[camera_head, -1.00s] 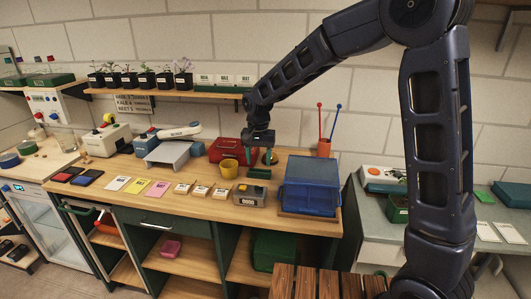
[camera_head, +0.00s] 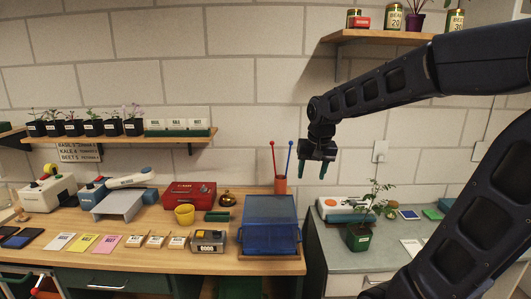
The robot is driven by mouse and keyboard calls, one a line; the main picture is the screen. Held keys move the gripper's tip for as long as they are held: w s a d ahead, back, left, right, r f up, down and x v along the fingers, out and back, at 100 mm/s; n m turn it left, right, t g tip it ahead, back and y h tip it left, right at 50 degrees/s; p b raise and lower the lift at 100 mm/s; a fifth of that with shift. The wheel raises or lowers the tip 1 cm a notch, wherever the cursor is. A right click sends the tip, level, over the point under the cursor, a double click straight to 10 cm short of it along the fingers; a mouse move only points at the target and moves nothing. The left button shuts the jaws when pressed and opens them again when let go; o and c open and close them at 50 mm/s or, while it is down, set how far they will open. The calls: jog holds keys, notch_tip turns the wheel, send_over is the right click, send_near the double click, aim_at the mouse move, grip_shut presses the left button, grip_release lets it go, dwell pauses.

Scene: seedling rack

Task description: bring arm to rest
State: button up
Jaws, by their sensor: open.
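My gripper (camera_head: 325,171) hangs at the end of my dark arm, fingers pointing down. Its two green-tipped fingers are apart with nothing between them. It is in the air in front of the wall, to the right of the orange cup (camera_head: 281,185) with red and blue sticks. It is above the gap between the wooden bench and the grey-green side table. My arm reaches in from the right edge of the picture.
The blue bin (camera_head: 269,222) stands at the bench's right end. A potted green plant (camera_head: 358,237) stands on the side table (camera_head: 340,260). A shelf (camera_head: 375,35) with tins is above my arm. The seedling shelf (camera_head: 100,139) is at the left. The wall between the shelves is bare.

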jog(key=s+d+t, duration=0.2)
jog(key=s+d, duration=1)
jog(key=d, duration=0.1)
jog(key=shift+d+f+h, duration=0.2)
jog(key=shift+h, duration=0.2)
jog(key=shift+s, duration=0.1)
jog(key=shift+c, duration=0.2)
dwell(1.3)
